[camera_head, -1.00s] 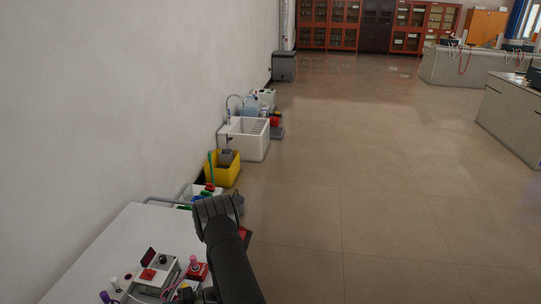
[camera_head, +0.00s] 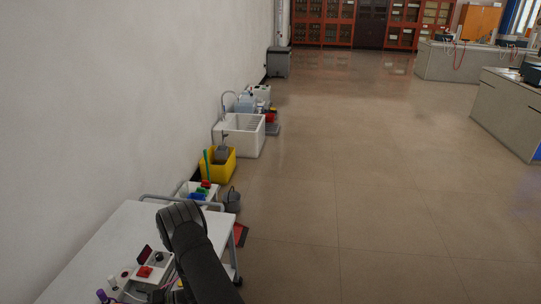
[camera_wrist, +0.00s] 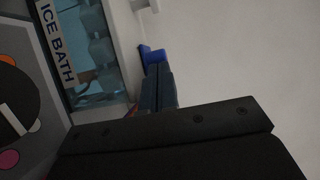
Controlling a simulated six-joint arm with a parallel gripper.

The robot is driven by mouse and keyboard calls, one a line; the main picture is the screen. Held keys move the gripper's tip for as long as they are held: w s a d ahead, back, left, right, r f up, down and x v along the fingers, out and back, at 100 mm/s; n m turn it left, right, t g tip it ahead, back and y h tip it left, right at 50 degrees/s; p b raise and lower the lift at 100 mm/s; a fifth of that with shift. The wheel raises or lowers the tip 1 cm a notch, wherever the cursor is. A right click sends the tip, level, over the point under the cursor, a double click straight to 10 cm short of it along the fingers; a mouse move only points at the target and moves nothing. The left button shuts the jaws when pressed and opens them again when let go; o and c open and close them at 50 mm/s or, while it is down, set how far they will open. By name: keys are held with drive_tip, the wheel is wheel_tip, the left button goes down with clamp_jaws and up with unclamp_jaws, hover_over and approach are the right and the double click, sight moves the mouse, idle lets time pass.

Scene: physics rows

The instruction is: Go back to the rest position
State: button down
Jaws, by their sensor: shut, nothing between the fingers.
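My black arm (camera_head: 188,245) rises over the white trolley at the lower left of the head view. My gripper does not show there. In the wrist view my gripper (camera_wrist: 155,62) is shut, its dark fingers together with blue near the tips and nothing held. A container labelled "ICE BATH" (camera_wrist: 58,42) lies to the left of the fingers, with a bluish see-through wall. I cannot tell whether the fingers touch anything.
The white trolley (camera_head: 95,245) carries a small device with a red button (camera_head: 144,272). Beyond it along the wall stand a yellow bin (camera_head: 217,165) and a white sink (camera_head: 240,136). The floor (camera_head: 380,190) to the right is clear.

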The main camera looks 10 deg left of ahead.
drive_tip(key=shift+s+a, duration=0.3)
drive_tip(key=shift+a, duration=0.2)
drive_tip(key=w+d+n+h, duration=0.4)
drive_tip(key=d+n+h, duration=0.1)
drive_tip(key=d+n, duration=0.2)
drive_tip(key=w+d+n+g+h, duration=0.1)
drive_tip(key=w+d+n+h, duration=0.3)
drive_tip(key=d+n, duration=0.4)
drive_tip(key=shift+w+d+f+g+h, duration=0.15)
drive_tip(key=shift+w+d+g+h, duration=0.2)
drive_tip(key=shift+w+d, duration=0.3)
drive_tip(key=shift+w+a, duration=0.1)
drive_tip(key=c, duration=2.1)
unclamp_jaws()
